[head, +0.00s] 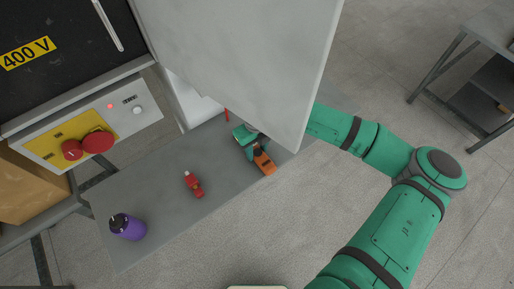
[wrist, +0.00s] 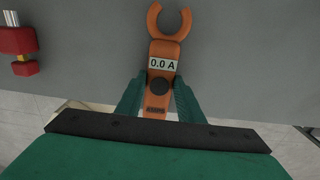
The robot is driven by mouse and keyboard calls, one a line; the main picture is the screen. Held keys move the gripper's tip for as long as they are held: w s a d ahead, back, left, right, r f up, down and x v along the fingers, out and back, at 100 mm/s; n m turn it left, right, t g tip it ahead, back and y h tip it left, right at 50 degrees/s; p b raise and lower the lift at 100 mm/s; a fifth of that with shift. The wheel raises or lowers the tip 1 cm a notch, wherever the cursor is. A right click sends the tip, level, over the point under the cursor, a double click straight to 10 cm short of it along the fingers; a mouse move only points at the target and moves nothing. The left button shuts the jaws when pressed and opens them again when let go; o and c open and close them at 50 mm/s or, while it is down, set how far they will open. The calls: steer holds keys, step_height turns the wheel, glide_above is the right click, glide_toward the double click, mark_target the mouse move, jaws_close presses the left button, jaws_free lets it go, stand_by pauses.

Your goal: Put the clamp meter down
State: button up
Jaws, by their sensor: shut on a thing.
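The orange clamp meter (wrist: 163,62) is between the two fingers of my gripper (wrist: 159,95) in the wrist view. Its open-ended jaw points away from my gripper, and its display reads 0.0 A. In the head view the clamp meter (head: 264,163) shows over the grey table (head: 150,190), near the table's right end. My gripper (head: 256,152) is shut on it there, partly hidden by the large grey panel. I cannot tell whether the meter touches the tabletop.
A red object (head: 193,184) lies mid-table and a purple container (head: 127,227) stands at the left end. The large grey panel (head: 245,50) hangs over the table's far side. Bare tabletop lies between these things.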

mark_target(256, 152)
steer(key=o, duration=1.3)
step_height(256, 152, up, 12)
steer(key=shift+r, duration=0.15)
steer(key=shift+s, duration=0.1)
